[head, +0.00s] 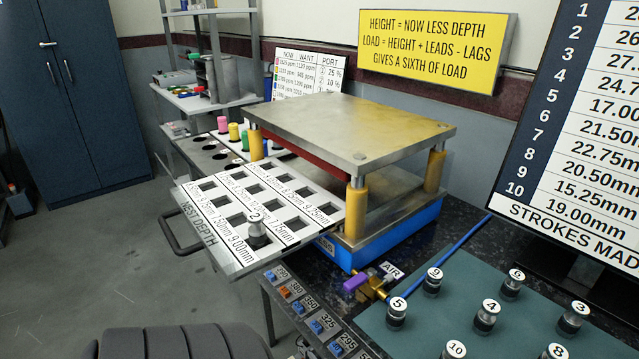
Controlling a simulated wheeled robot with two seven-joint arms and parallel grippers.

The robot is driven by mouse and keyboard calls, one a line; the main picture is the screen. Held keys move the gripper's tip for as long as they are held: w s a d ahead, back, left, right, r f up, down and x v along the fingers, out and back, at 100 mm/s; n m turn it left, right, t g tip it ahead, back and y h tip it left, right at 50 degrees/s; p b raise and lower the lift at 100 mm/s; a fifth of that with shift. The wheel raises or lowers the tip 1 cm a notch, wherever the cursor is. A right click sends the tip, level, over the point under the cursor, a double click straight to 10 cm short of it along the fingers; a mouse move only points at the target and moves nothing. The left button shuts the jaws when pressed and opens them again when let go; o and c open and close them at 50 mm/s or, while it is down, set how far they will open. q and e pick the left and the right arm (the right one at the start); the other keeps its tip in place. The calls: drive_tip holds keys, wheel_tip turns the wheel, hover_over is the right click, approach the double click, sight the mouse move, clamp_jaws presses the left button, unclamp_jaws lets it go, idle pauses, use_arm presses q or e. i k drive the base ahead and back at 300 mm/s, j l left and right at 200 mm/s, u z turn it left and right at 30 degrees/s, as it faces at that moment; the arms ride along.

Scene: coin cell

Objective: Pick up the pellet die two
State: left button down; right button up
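Pellet die two (257,231), a small dark and metallic cylinder with a white top marked 2, stands upright at the near corner of the pulled-out nest tray (228,262). It is by the 9.00mm label. The tray is a flat plate with rows of square holes, depth labels, "NEST DEPTH" lettering and a dark handle (172,232) at its left. No gripper of mine can be made out in the head view.
The press (352,132), with a metal top plate and yellow posts, stands just behind the tray. A purple-handled air valve (356,283) and blue hose are to its right. Several numbered dies, such as die five (397,312), stand on a green mat (452,312). Floor left of the tray is clear.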

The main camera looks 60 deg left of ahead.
sight(257, 233)
drive_tip(key=i+j+u, duration=0.1)
drive_tip(key=u, duration=2.35)
drive_tip(key=k+l+u, duration=0.15)
drive_tip(key=u, duration=0.3)
